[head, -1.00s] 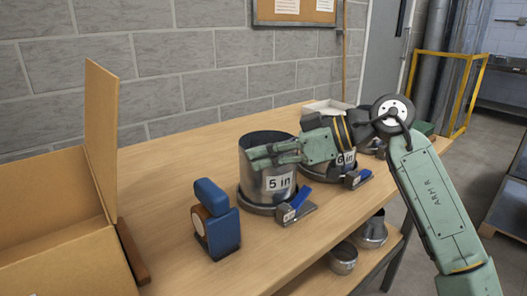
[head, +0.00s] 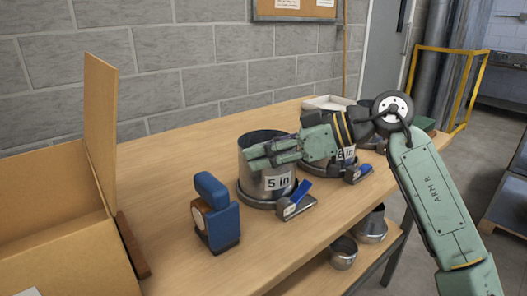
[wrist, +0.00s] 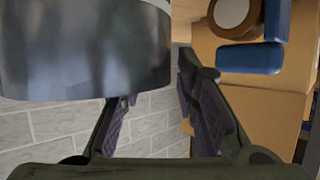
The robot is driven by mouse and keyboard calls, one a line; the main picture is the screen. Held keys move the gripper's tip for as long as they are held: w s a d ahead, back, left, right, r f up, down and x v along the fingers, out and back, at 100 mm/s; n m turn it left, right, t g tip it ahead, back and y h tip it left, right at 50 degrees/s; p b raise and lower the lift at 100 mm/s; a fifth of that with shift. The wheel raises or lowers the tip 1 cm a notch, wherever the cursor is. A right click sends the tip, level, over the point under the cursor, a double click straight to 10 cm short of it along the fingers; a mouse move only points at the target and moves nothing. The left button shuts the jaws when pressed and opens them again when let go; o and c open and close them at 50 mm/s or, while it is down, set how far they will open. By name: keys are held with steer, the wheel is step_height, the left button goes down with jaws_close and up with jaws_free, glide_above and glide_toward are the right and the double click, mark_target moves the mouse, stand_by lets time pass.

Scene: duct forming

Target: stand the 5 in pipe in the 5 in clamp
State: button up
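The 5 in pipe (head: 262,172), a shiny metal cylinder with a white "5 in" label, stands upright in the round base of the 5 in clamp (head: 262,199). The clamp's blue lever (head: 298,196) tilts upward at the right front. My gripper (head: 257,158) lies across the pipe's upper front, its fingers pointing left. In the wrist view, the gripper (wrist: 158,92) has its fingers apart with wall seen between them. The pipe's curved metal side (wrist: 85,55) fills the upper left there, overlapping the left fingertip. Whether they touch cannot be told.
A blue tool (head: 215,215) stands left of the clamp. A 6 in piece (head: 345,154) in a similar clamp sits behind my gripper. An open cardboard box (head: 55,225) is at the left. Metal fittings (head: 343,252) lie on the lower shelf.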

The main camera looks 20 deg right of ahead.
steer(key=shift+d, duration=0.1)
steer(key=v, duration=1.2)
